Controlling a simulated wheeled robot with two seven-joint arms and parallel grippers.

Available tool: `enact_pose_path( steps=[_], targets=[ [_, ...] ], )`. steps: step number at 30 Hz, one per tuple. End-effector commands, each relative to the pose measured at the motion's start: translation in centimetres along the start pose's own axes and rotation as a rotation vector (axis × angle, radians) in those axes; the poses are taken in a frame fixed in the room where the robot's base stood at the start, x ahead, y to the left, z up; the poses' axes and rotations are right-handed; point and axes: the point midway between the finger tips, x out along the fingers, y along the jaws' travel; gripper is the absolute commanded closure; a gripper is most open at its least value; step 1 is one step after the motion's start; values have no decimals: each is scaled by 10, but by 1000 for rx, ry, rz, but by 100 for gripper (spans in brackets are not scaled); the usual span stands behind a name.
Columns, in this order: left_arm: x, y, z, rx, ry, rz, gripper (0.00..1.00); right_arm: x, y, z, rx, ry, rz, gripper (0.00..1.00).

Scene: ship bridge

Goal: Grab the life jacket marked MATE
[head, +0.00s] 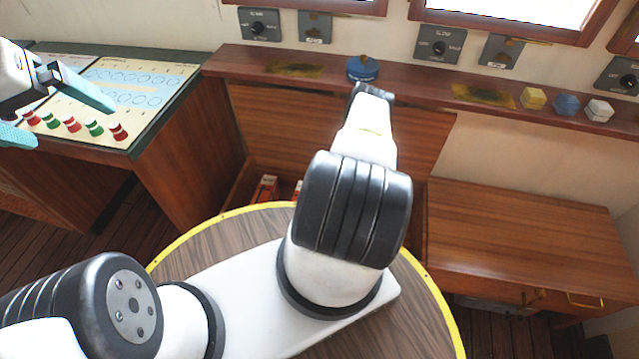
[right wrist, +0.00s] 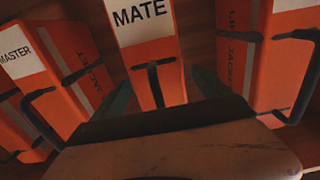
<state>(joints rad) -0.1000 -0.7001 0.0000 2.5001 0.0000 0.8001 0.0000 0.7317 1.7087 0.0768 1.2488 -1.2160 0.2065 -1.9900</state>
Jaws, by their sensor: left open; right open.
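In the right wrist view the life jacket marked MATE (right wrist: 145,42) is an orange block with a white label and a black strap, standing in the middle. My right gripper (right wrist: 162,88) is open, its dark green fingers at either side of the MATE jacket's lower part; I cannot tell whether they touch it. The MASTER jacket (right wrist: 45,62) stands to its left, and another orange jacket (right wrist: 250,60) to its right. In the head view my right arm hides its gripper and most of the locker. My left gripper (head: 72,115) is open and empty near the console.
An open wooden locker (head: 240,195) holds an orange jacket (head: 265,188) near its left side. A sloped console (head: 150,85) with red and green knobs is at left. A blue round object (head: 362,68) sits on the shelf. A wooden bench (head: 520,225) is at right.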

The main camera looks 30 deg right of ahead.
Motion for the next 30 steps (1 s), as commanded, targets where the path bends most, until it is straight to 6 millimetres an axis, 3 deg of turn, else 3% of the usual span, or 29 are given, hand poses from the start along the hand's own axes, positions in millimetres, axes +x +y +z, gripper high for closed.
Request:
enact_pose_path(
  steps=[2,15,30],
  targets=[
    [0,0,0,0,0,0,0,0,0,0,0,0,0,13],
    [0,0,0,0,0,0,0,0,0,0,0,0,0,99],
    [0,0,0,0,0,0,0,-10,1,2,-2,-2,0,100]
  ],
)
